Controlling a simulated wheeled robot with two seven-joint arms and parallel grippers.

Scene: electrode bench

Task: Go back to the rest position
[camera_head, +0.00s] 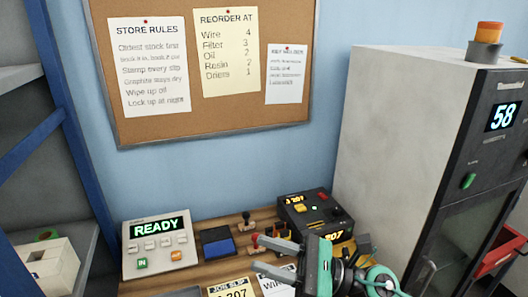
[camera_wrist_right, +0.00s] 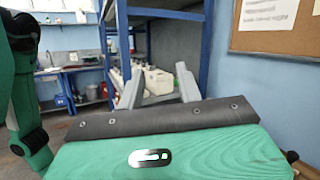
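My right gripper (camera_head: 259,253) is over the right part of the wooden bench in the head view, coming in from the lower right. Its two grey fingers are apart and point left. In the right wrist view the gripper (camera_wrist_right: 158,84) also shows open, with nothing between its fingers but the distant shelf. The fingers hide part of the bench and slips behind them. My left gripper is in neither view.
The bench holds a READY device (camera_head: 158,243), a blue pad (camera_head: 218,246), a black device (camera_head: 308,212) close behind the right gripper, and a job slip (camera_head: 232,290). A tall grey cabinet (camera_head: 400,130) stands right. Shelves (camera_head: 30,130) stand left.

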